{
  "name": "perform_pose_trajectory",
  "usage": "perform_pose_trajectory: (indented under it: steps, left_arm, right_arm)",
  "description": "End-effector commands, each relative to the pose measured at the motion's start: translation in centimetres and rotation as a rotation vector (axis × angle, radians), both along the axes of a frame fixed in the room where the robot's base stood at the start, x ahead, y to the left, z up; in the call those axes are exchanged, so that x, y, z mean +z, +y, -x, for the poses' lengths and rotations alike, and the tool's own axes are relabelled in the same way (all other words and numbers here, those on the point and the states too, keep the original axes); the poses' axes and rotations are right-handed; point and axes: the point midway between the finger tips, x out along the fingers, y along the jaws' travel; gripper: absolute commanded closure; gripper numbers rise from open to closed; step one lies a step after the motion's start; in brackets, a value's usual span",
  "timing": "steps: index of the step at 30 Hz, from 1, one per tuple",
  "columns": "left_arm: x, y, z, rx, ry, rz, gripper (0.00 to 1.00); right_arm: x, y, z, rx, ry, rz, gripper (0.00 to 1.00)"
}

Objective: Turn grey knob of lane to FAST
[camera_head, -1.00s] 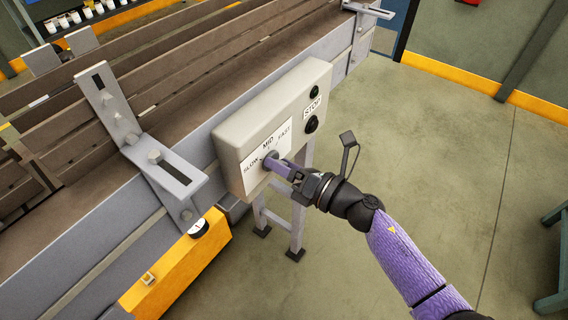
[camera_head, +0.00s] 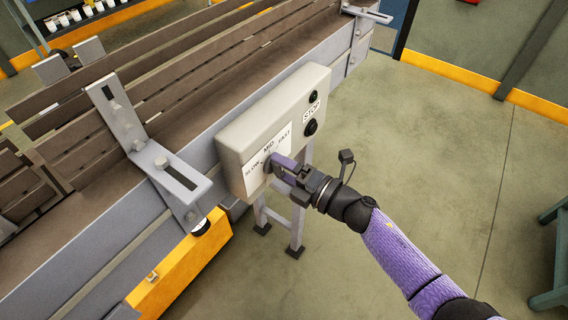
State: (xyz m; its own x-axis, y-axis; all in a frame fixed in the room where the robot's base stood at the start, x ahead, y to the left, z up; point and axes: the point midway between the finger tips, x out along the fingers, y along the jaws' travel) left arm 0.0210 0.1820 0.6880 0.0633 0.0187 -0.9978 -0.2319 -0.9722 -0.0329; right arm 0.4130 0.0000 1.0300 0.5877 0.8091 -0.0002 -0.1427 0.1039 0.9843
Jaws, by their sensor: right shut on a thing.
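The grey knob (camera_head: 268,164) sits on that plate and is mostly covered by the gripper fingers. My right gripper (camera_head: 277,162) is shut on the knob, its purple fingers against the dial. Which mark the knob points to is hard to tell. My left gripper is not in view.
A STOP label (camera_head: 311,108) with a black button (camera_head: 310,128) below and another above is on the box's right part. Metal brackets (camera_head: 155,155) stand on the lane's edge.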

Motion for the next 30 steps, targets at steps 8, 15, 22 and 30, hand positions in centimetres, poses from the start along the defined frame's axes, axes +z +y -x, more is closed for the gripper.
perform_pose_trajectory:
  steps: [8,15,22,30]
  left_arm:
    - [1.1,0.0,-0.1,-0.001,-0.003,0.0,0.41]
    - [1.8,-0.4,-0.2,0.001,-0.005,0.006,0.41]
    - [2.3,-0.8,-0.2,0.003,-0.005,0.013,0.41]
    - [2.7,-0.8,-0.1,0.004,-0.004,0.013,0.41]
  right_arm:
    - [0.1,-0.1,-0.1,-0.001,0.209,-0.151,0.82]
    - [0.0,0.0,0.0,-0.002,0.394,-0.285,0.82]
    - [-0.1,0.0,0.0,-0.002,0.554,-0.401,0.82]
    - [-0.2,0.0,0.0,-0.002,0.696,-0.504,0.82]
